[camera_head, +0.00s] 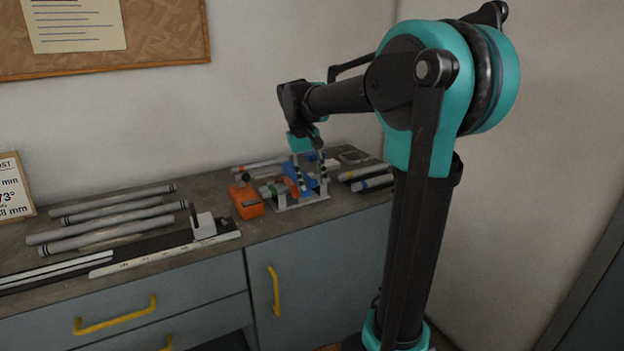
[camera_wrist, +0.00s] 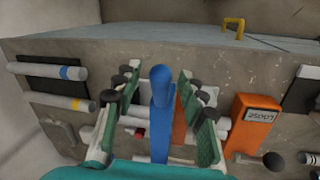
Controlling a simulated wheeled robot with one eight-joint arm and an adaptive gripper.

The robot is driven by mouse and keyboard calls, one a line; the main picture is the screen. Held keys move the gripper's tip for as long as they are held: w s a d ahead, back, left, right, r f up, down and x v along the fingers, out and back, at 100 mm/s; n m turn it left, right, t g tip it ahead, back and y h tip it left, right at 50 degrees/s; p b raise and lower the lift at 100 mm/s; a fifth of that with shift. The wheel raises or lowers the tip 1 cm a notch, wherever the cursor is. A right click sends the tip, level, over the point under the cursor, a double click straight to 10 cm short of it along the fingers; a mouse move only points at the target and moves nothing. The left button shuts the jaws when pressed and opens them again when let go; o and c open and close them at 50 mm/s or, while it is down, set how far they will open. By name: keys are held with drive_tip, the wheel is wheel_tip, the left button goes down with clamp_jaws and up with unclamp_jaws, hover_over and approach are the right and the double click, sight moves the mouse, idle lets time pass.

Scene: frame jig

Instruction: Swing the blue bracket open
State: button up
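The blue bracket (camera_wrist: 161,122) stands as a long bar with a rounded end in the middle of the wrist view. In the head view, part of the blue bracket (camera_head: 291,170) shows at the frame jig (camera_head: 307,199), partly hidden by my fingers. My gripper (camera_wrist: 157,80) is open, with one green-and-black finger on each side of the bracket. Gaps show between the bracket and both fingers in the wrist view. In the head view my gripper (camera_head: 311,180) points down over the jig. White tubes and an orange piece (camera_wrist: 179,128) lie behind the fingers.
An orange box with a label (camera_head: 245,198) stands left of the jig; it also shows in the wrist view (camera_wrist: 250,124). Grey tubes (camera_head: 110,222) and a ruled rail (camera_head: 165,254) lie farther left. Tubes with coloured bands (camera_head: 370,176) lie to the right. A wall stands behind the bench.

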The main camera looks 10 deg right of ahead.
clamp_jaws()
drive_tip(key=shift+w+a+r, duration=0.15)
drive_tip(key=shift+w+r, duration=0.3)
drive_tip(key=shift+r, duration=0.35)
drive_tip(key=w+a+r, duration=0.2)
drive_tip(key=w+r, duration=0.3)
drive_tip(key=w, duration=0.2)
drive_tip(key=w+a+r, duration=0.3)
drive_tip(key=w+r, duration=0.2)
drive_tip(key=w, duration=0.3)
drive_tip(key=c, duration=0.8)
unclamp_jaws()
drive_tip(key=w+a, duration=0.1)
drive_tip(key=w, duration=0.3)
drive_tip(key=w+a, duration=0.1)
drive_tip(key=w, duration=0.2)
drive_tip(key=shift+w+a+f, duration=0.1)
drive_tip(key=shift+a+f, duration=0.25)
drive_tip(key=shift+o, duration=1.2)
drive_tip(key=o, duration=0.8)
drive_tip(key=shift+d+r, duration=0.1)
drive_tip(key=shift+d, duration=0.1)
drive_tip(key=shift+c, duration=0.2)
